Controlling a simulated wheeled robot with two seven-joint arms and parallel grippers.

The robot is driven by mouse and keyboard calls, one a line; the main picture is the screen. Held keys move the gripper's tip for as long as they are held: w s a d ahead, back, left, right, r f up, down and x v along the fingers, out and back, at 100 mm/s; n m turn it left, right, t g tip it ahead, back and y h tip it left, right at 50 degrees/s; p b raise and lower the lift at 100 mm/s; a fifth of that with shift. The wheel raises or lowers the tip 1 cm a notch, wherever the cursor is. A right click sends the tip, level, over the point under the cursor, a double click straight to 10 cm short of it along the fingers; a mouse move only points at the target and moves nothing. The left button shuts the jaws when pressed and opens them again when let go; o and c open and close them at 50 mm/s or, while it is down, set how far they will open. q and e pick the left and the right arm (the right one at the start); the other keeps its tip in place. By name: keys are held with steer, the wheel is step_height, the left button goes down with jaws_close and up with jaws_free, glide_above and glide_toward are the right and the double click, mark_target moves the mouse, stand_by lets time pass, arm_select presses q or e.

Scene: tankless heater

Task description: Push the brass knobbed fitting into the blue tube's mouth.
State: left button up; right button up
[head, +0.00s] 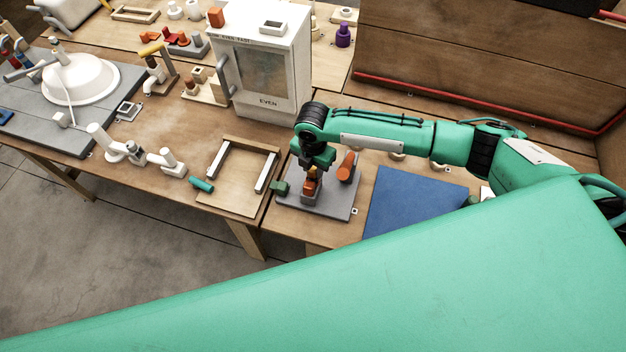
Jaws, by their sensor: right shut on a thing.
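My right gripper (313,170) points down over a grey plate (328,205) on the wooden bench. It is shut on a small brownish piece that appears to be the brass knobbed fitting; the fingers and the small size hide its shape. Just below it is an orange block-like part (309,187) on a dark base on the plate. I cannot tell whether the held piece touches that part. No blue tube mouth can be made out clearly; a short teal cylinder (202,185) lies left of the plate. My left gripper is not in view.
An orange cylinder (347,167) stands tilted at the plate's right, close to my gripper. A green block (281,187) is at its left edge. A white cabinet (262,65) stands behind. A blue panel (410,198) lies right, and a wooden frame tray (238,178) left.

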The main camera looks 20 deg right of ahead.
mark_target(313, 167)
steer(key=shift+f, duration=0.35)
stand_by(0.3)
steer(key=o, duration=1.2)
step_height(313, 167, up, 14)
steer(key=b, duration=0.4)
steer(key=shift+f, duration=0.1)
